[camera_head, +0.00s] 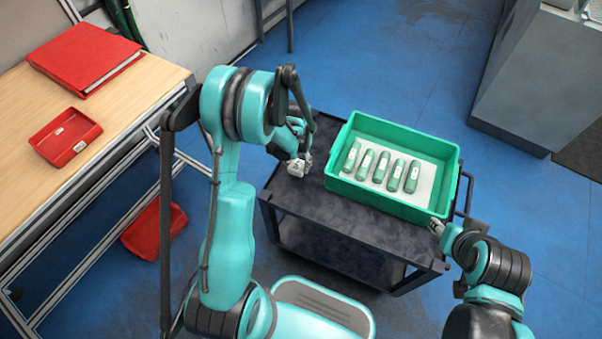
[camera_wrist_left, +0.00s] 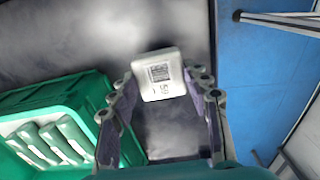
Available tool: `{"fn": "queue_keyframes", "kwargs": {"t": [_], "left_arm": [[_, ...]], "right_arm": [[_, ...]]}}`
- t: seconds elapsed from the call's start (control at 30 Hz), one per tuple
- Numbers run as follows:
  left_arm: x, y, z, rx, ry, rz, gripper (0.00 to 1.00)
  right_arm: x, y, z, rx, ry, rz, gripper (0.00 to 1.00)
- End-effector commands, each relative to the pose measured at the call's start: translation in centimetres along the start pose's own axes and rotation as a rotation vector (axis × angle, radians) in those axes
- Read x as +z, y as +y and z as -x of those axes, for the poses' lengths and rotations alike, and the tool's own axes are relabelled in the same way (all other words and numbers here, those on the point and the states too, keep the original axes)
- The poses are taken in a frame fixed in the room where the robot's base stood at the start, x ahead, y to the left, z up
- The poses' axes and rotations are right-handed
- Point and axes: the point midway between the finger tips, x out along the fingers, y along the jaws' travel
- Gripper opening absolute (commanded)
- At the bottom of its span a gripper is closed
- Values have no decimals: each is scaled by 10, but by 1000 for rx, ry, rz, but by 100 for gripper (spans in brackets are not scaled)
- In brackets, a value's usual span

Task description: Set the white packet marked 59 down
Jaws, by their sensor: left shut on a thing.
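The white packet (camera_head: 296,168) is over the left end of the dark cart top.
The green tray (camera_head: 398,202) on the cart (camera_head: 345,227) holds several pale green labelled packets (camera_head: 381,167) in a row. A wooden table (camera_head: 110,115) at the left carries a red binder (camera_head: 85,58) and red bin (camera_head: 66,137). Bare cart top lies left of the tray.

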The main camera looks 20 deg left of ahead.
Motion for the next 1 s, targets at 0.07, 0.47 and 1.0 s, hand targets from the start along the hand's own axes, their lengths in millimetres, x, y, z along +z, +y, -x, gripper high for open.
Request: {"fn": "queue_keyframes", "kwargs": {"t": [0.07,0.47,1.0], "left_arm": [[0,0,-12,0,0,0,14],[0,0,-47,1,-1,0,14],[0,0,-50,1,-1,0,68]], "right_arm": [[4,0,-6,0,0,0,40],[13,0,-18,0,0,0,40],[12,0,-17,0,0,0,40]]}}
